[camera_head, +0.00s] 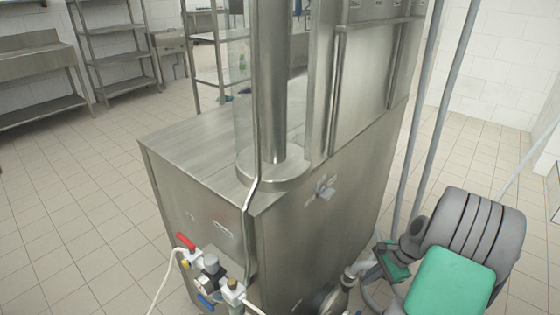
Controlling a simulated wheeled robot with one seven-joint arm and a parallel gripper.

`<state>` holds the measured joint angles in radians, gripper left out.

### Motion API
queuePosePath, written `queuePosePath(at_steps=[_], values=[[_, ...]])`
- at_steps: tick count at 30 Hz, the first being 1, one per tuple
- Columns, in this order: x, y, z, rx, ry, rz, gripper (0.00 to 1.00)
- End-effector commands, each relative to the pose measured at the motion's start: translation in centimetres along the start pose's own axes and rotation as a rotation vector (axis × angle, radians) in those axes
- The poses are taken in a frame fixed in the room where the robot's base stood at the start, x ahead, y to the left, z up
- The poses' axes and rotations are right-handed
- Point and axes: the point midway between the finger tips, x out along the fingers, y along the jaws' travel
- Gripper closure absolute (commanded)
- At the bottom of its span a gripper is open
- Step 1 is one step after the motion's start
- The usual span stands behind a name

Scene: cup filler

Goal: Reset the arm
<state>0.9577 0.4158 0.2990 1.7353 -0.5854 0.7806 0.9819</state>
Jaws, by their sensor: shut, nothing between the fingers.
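My gripper and arm do not show in the head view. The cup filler (335,215) is a tall stainless steel machine in the middle of the view. It has a flat steel top on its left part and a thick vertical steel column (270,90) rising from it. A red-handled valve (186,242) and other small fittings with white hoses sit at its lower front left corner.
A grey ribbed motor-like unit with a green box (450,280) stands at the lower right, near slanting grey pipes (432,130). Steel shelves (112,55) and a steel table (38,65) line the back left. The tiled floor (75,195) at left is clear.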

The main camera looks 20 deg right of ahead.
Motion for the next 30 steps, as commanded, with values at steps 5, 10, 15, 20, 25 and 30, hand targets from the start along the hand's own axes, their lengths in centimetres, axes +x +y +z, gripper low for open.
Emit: queuePosePath(at_steps=[5, 10, 15, 20, 25, 30], values=[[-10.3, -5.7, 13.8, -0.492, 0.12, 0.113, 1.0], [-18.5, -6.5, 26.7, -0.988, 0.219, 0.196, 1.0], [-24.3, -4.0, 35.4, -1.411, 0.291, 0.245, 1.0], [-25.5, -2.3, 37.6, -1.577, 0.316, 0.259, 1.0], [-25.2, -2.1, 37.5, -1.587, 0.317, 0.261, 1.0], [-25.2, -2.2, 37.5, -1.586, 0.317, 0.26, 1.0]])
